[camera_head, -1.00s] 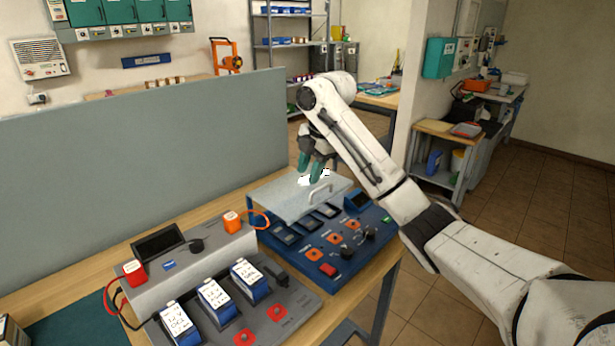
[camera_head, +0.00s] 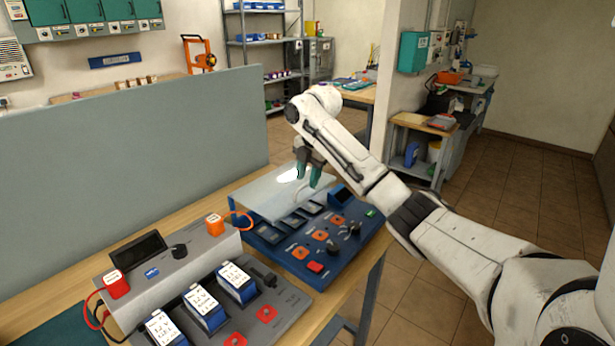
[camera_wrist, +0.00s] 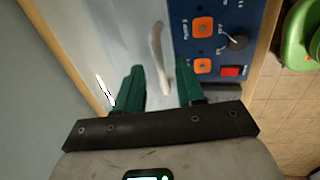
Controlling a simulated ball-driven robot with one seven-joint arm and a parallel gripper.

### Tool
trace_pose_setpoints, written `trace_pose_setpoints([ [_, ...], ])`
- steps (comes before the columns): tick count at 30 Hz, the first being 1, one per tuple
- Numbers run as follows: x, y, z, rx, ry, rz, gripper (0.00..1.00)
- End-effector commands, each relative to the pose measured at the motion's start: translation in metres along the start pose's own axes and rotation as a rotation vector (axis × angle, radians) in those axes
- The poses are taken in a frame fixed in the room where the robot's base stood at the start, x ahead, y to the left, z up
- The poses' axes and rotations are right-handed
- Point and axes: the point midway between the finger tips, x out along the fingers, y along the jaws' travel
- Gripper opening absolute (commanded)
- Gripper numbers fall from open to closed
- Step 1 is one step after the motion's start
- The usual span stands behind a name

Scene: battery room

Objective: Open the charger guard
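The charger guard (camera_head: 262,196) is a pale see-through plate over the back part of the blue charger (camera_head: 330,262). Its front edge lies above a row of dark slots; how far it is tilted is hard to tell. It carries a pale curved handle (camera_wrist: 158,55), partly hidden by my fingers in the head view. My gripper (camera_head: 308,180) points down over the guard at the handle. In the wrist view its green fingertips (camera_wrist: 159,68) are apart, with the handle showing between them. Contact with the handle cannot be told.
A grey charger (camera_head: 215,275) with several white-labelled batteries stands in front on the left. A grey partition (camera_head: 130,150) runs behind the bench. The blue charger has orange buttons, knobs and a red switch (camera_head: 315,267). Open floor lies to the right.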

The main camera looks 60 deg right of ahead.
Motion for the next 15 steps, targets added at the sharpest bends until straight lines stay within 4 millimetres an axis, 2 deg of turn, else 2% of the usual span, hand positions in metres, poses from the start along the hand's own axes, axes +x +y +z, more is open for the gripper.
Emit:
trace_pose_setpoints([
  [5, 0.0098, -0.0005, 0.0001, 0.001, 0.0, -0.001, 0.38],
  [12, 0.0106, -0.0004, 0.0001, 0.001, 0.0, 0.0, 0.38],
  [15, 0.0104, -0.0004, 0.0001, 0.001, -0.001, 0.0, 0.3],
])
